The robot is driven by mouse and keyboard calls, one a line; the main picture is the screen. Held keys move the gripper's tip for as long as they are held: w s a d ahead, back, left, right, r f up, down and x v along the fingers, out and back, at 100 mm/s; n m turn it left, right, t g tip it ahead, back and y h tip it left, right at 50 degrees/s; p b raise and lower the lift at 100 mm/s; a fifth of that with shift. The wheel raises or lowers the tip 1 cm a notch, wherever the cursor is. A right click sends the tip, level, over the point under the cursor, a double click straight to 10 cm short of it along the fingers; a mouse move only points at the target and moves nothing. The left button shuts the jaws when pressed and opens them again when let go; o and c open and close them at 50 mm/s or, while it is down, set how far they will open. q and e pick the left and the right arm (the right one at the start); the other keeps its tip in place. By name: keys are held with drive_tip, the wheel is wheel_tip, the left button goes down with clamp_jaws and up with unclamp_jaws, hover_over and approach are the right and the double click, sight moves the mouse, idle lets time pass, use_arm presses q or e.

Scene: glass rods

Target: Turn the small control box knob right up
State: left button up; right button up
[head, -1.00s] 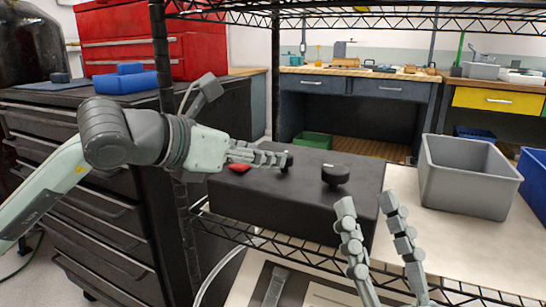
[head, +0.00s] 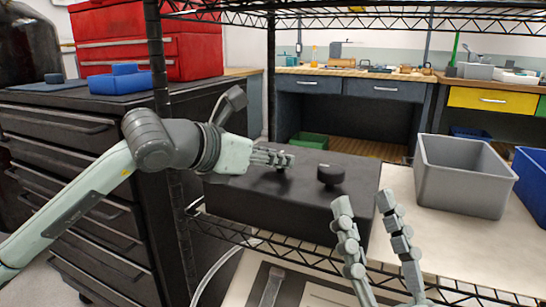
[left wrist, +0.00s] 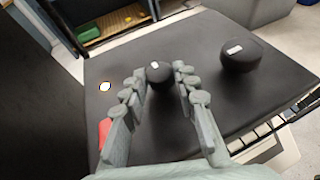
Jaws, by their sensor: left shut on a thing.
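The black control box (head: 310,205) rests on the wire rack shelf. A small round black knob (left wrist: 159,76) stands on its top, between my left gripper's fingers (left wrist: 160,80), which are closed on its sides. A small pale mark sits near the knob's far edge in the left wrist view. In the head view my left gripper (head: 284,160) reaches over the box from the left and mostly hides this knob. A larger black knob (head: 331,175) stands to the right; in the left wrist view (left wrist: 241,58) it has a white mark. My right gripper (head: 364,203) is open and empty in front of the box.
A red part (left wrist: 104,130) and a small bright light (left wrist: 105,86) are on the box left of my fingers. A grey bin (head: 462,178) stands right of the box. Black rack posts (head: 270,75) and an overhead wire shelf (head: 350,20) frame the space.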

use_arm(q)
clamp_jaws()
drive_tip(key=shift+w+a+f+m+g+h, duration=0.15)
drive_tip(key=shift+m+g+h, duration=0.15)
drive_tip(key=shift+m+g, duration=0.2)
drive_tip(key=shift+w+a+m+g+h, duration=0.1)
drive_tip(key=shift+w+m+g+h, duration=0.1)
drive_tip(key=shift+m+g+h, duration=1.35)
drive_tip(key=shift+m+y, duration=0.25)
drive_tip(key=o, duration=0.9)
unclamp_jaws()
drive_tip(key=shift+v, duration=3.8)
